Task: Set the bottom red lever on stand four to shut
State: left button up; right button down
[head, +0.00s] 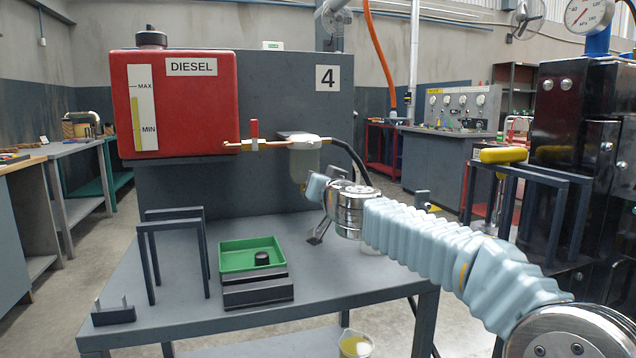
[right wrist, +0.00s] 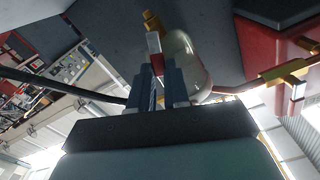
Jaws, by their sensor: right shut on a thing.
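Stand four shows a red diesel tank (head: 180,105) and a number 4 sign (head: 327,78). A copper line runs from the tank to a pale filter (head: 303,155), with an upright upper red lever (head: 254,130) on it. In the right wrist view, my right gripper (right wrist: 160,75) is shut on the bottom red lever (right wrist: 154,43), beside the pale filter bowl (right wrist: 185,60) and below a brass fitting (right wrist: 152,20). The upper lever (right wrist: 297,89) shows at the right there. In the head view my right arm hides the bottom lever and fingertips. My left gripper is not in view.
The grey table (head: 190,325) holds a green tray (head: 250,256) with a black cap (head: 262,258), and dark frames (head: 172,250). A black hose (head: 350,158) runs from the filter. A black engine (head: 590,150) stands at right. A cup of yellow liquid (head: 356,344) sits low in front.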

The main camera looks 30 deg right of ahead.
jog(key=shift+s+d+f+m+b, duration=0.1)
jog(key=shift+d+f+m+b, duration=0.45)
jog(key=shift+m, duration=1.8)
jog(key=shift+s+d+f+m+b, duration=0.1)
jog(key=shift+d+f+m+b, duration=0.35)
jog(key=shift+m, duration=1.85)
jog(key=shift+s+d+f+m+b, duration=0.1)
jog(key=shift+d+f+m+b, duration=0.45)
jog(key=shift+m, duration=1.8)
jog(key=shift+a+f, duration=0.3)
jog(key=shift+a, duration=0.05)
jog(key=c, duration=1.1)
grip_release()
jog(key=shift+c, duration=0.2)
jog(key=shift+o, duration=0.2)
jog(key=shift+r, duration=0.1)
jog(key=shift+s, duration=0.1)
